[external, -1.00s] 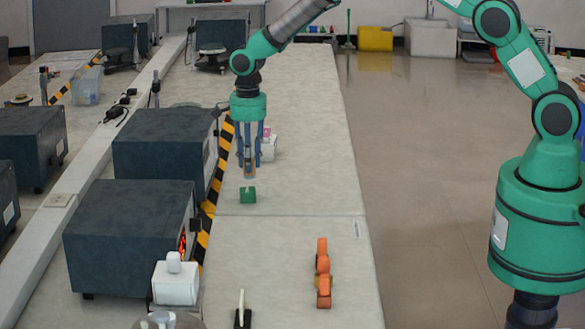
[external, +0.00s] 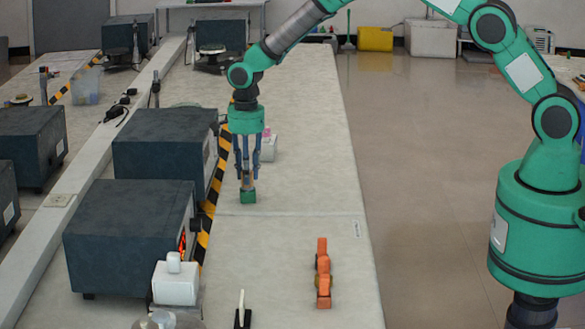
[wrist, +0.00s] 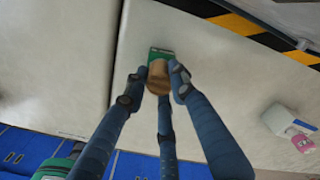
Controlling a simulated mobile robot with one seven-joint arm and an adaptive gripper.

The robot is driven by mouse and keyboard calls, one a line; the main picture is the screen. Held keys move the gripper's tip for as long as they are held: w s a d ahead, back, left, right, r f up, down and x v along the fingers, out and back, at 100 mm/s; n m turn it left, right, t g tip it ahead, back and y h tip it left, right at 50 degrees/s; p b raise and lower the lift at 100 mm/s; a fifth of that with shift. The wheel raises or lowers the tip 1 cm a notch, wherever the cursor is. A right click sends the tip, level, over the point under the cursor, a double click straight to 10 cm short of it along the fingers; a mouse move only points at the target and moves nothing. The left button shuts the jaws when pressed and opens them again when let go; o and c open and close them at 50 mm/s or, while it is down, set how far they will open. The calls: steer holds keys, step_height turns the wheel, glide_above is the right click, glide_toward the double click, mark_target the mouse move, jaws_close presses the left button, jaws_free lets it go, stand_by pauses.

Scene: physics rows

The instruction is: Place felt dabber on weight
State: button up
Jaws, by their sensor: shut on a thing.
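My gripper (external: 247,184) has blue fingers pointing down and is shut on a tan, rounded piece, which I take to be the felt dabber. In the wrist view the dabber (wrist: 158,77) sits between the fingertips.
Dark box-shaped units (external: 130,238) stand left of the bench strip, beside black-and-yellow hazard tape (external: 203,222). A white container with a pink item (external: 268,149) stands behind the gripper. An orange object (external: 323,272) lies in front. The bench (external: 310,160) to the right is clear.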

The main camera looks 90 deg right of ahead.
steer(key=shift+f, duration=0.1)
steer(key=o, duration=1.1)
step_height(320, 180, up, 12)
steer(key=p, duration=0.1)
steer(key=shift+p, duration=0.35)
steer(key=shift+r, duration=0.25)
